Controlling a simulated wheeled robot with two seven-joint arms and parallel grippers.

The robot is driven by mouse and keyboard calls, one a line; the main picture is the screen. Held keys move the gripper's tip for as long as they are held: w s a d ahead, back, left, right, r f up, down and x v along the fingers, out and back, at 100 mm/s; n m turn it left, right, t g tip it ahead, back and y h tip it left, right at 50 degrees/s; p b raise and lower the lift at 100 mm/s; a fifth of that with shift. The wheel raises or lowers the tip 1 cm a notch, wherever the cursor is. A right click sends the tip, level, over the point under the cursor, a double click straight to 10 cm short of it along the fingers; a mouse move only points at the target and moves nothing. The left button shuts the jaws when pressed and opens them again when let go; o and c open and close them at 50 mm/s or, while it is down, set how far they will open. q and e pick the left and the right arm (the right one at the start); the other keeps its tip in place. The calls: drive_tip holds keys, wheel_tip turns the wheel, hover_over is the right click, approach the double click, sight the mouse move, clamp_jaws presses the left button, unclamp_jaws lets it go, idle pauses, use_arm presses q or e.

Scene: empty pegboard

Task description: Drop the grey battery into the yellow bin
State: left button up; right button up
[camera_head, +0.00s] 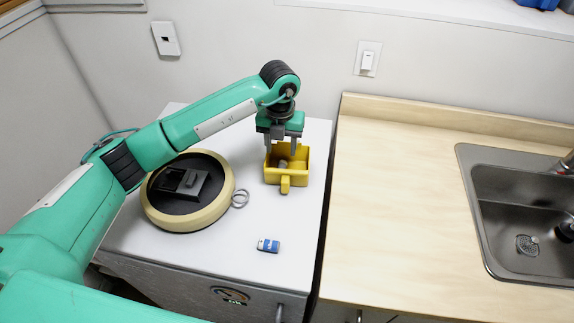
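The yellow bin (285,182) stands on the white cabinet top, near its right edge, with its handle toward the front. My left gripper (281,151) points down at the bin's opening from above, its fingers spread apart with nothing seen held between them. A small grey item (283,163) shows inside the bin below the fingers; it may be the grey battery, but it is too small and partly hidden to be sure. My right gripper is out of view.
A round cream-rimmed black dish (160,216) holds a dark block. A small blue-and-white item (268,245) lies near the cabinet's front. A wooden counter (390,215) with a steel sink (515,200) is at right.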

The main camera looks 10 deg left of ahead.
use_arm(q)
wheel_tip(320, 180, up, 14)
drive_tip(key=b, duration=0.4)
drive_tip(key=shift+f, duration=0.1)
idle(0.4)
